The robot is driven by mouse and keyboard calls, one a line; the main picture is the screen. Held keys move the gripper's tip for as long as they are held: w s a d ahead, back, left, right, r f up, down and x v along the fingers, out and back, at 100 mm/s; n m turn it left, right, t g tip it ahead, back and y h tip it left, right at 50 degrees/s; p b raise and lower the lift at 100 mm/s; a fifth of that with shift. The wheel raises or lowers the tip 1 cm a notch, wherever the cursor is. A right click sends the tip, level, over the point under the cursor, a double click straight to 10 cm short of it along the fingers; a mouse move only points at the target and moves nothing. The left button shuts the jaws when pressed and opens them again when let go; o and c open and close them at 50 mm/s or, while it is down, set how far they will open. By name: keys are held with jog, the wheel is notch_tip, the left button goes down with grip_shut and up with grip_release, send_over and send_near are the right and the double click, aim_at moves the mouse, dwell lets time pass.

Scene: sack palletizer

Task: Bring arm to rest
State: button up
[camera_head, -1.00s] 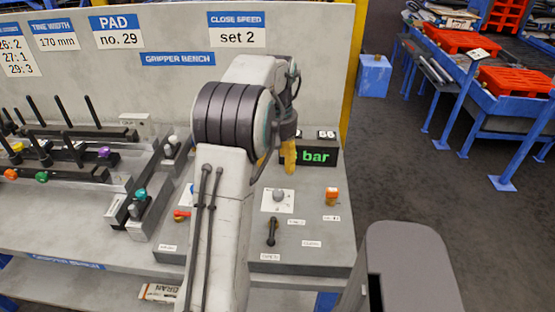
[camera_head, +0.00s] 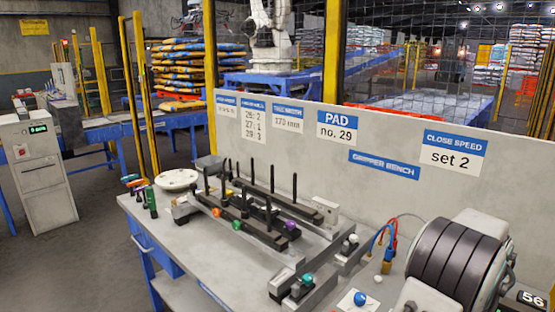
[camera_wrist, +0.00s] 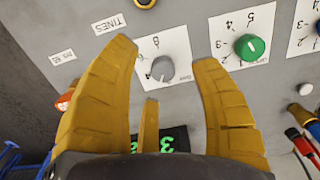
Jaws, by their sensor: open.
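My gripper (camera_wrist: 165,55) shows in the wrist view with its yellow fingers spread apart and nothing between them. It is over a grey control panel, above a grey knob (camera_wrist: 162,68) on a white dial plate. A green knob (camera_wrist: 249,47) on a numbered dial is right of the fingers. A dark display with green digits (camera_wrist: 176,139) is partly hidden behind the fingers and palm.
The gripper bench (camera_head: 160,227) carries a rack with several upright black rods (camera_head: 270,205). A signed back panel (camera_head: 315,160) stands behind it. A grey cabinet (camera_head: 38,170) stands at left, with clear floor before the bench.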

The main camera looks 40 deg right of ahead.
jog(key=a, duration=0.1)
jog(key=w+a, duration=0.1)
jog(key=a, duration=0.3)
jog(key=shift+w+a+f, duration=0.2)
jog(key=shift+w+f, duration=0.05)
jog(key=w+a+r+n+t, duration=0.1)
jog(key=w+a+r+n, duration=0.2)
jog(key=a, duration=0.9)
jog(key=w+a+r+n+t, duration=0.1)
jog(key=w+a+r+n, duration=0.2)
jog(key=w+a+n, duration=0.5)
jog(key=w+a+r+n+t, duration=0.2)
jog(key=w+a+n, duration=0.4)
jog(key=a, duration=1.1)
jog(key=shift+w+a+r, duration=0.35)
jog(key=shift+w+r, duration=0.15)
jog(key=shift+w, duration=0.45)
